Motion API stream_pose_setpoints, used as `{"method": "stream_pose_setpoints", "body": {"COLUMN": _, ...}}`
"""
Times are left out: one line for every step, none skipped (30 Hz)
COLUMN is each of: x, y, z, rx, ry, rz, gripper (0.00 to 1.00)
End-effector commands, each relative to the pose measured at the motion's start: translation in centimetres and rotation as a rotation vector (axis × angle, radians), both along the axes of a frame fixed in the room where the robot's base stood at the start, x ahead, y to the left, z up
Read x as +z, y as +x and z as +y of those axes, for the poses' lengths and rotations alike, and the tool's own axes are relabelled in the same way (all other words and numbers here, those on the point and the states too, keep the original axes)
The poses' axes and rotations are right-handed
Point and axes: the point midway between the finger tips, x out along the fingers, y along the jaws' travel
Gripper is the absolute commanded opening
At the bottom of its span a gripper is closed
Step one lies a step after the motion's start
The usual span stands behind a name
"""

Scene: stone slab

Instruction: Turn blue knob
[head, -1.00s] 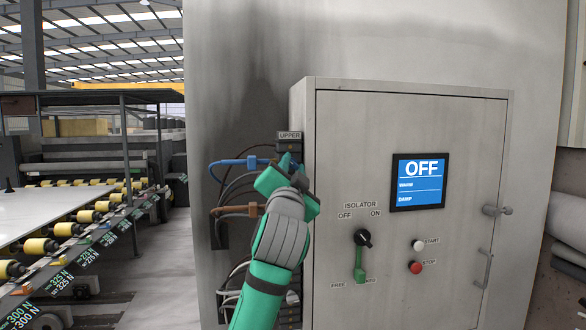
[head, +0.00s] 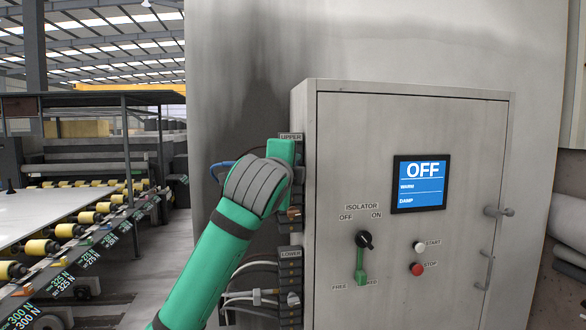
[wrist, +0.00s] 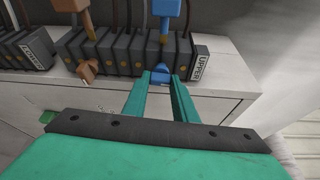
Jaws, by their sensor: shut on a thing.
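The blue knob (wrist: 160,75) sits on the front of the upper terminal block (wrist: 120,53), near its "UPPER" label (wrist: 203,64), in the wrist view. My gripper (wrist: 162,79) has its two green fingers on either side of the knob and is shut on it. A blue plug (wrist: 168,8) rises from the block behind the knob. In the head view my wrist hides the knob and the fingertips. Part of the blue cable (head: 220,168) shows left of my wrist.
An orange-brown knob (wrist: 88,71) and an orange-brown plug (wrist: 86,20) are to the left on the same block. The lower terminal block (head: 289,285) has white cables. The cabinet (head: 420,262) carries a screen (head: 420,184) reading OFF and an isolator switch (head: 364,240).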

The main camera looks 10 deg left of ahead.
Motion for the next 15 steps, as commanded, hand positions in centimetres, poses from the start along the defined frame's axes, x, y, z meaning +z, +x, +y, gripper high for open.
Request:
{"method": "stream_pose_setpoints", "body": {"x": 0.2, "y": -0.02, "z": 0.05, "rx": 0.002, "ry": 0.044, "rz": 0.014, "gripper": 0.03}}
{"method": "stream_pose_setpoints", "body": {"x": 0.22, "y": -0.01, "z": 0.03, "rx": 0.002, "ry": 0.071, "rz": 0.024, "gripper": 0.03}}
{"method": "stream_pose_setpoints", "body": {"x": 0.2, "y": 0.01, "z": 0.01, "rx": 0.002, "ry": 0.107, "rz": 0.038, "gripper": 0.03}}
{"method": "stream_pose_setpoints", "body": {"x": 0.2, "y": 0.02, "z": 0.01, "rx": 0.002, "ry": 0.133, "rz": 0.048, "gripper": 0.03}}
{"method": "stream_pose_setpoints", "body": {"x": 0.27, "y": 0.0, "z": -0.03, "rx": 0.002, "ry": 0.159, "rz": 0.057, "gripper": 0.03}}
{"method": "stream_pose_setpoints", "body": {"x": 0.3, "y": -0.01, "z": -0.06, "rx": 0.001, "ry": 0.195, "rz": 0.071, "gripper": 0.03}}
{"method": "stream_pose_setpoints", "body": {"x": 0.28, "y": 0.01, "z": -0.04, "rx": 0.001, "ry": 0.221, "rz": 0.081, "gripper": 0.03}}
{"method": "stream_pose_setpoints", "body": {"x": 0.31, "y": 0.02, "z": -0.05, "rx": 0.002, "ry": 0.249, "rz": 0.091, "gripper": 0.03}}
{"method": "stream_pose_setpoints", "body": {"x": 0.33, "y": 0.02, "z": -0.08, "rx": 0.001, "ry": 0.285, "rz": 0.103, "gripper": 0.03}}
{"method": "stream_pose_setpoints", "body": {"x": 0.3, "y": 0.03, "z": -0.1, "rx": 0.001, "ry": 0.31, "rz": 0.115, "gripper": 0.03}}
{"method": "stream_pose_setpoints", "body": {"x": 0.32, "y": 0.02, "z": -0.11, "rx": 0.001, "ry": 0.338, "rz": 0.125, "gripper": 0.03}}
{"method": "stream_pose_setpoints", "body": {"x": 0.4, "y": 0.01, "z": -0.11, "rx": 0.001, "ry": 0.373, "rz": 0.136, "gripper": 0.03}}
{"method": "stream_pose_setpoints", "body": {"x": 0.38, "y": 0.03, "z": -0.09, "rx": 0.002, "ry": 0.4, "rz": 0.147, "gripper": 0.03}}
{"method": "stream_pose_setpoints", "body": {"x": 0.36, "y": 0.04, "z": -0.08, "rx": 0.002, "ry": 0.426, "rz": 0.158, "gripper": 0.03}}
{"method": "stream_pose_setpoints", "body": {"x": 0.41, "y": 0.03, "z": -0.15, "rx": 0.001, "ry": 0.462, "rz": 0.17, "gripper": 0.03}}
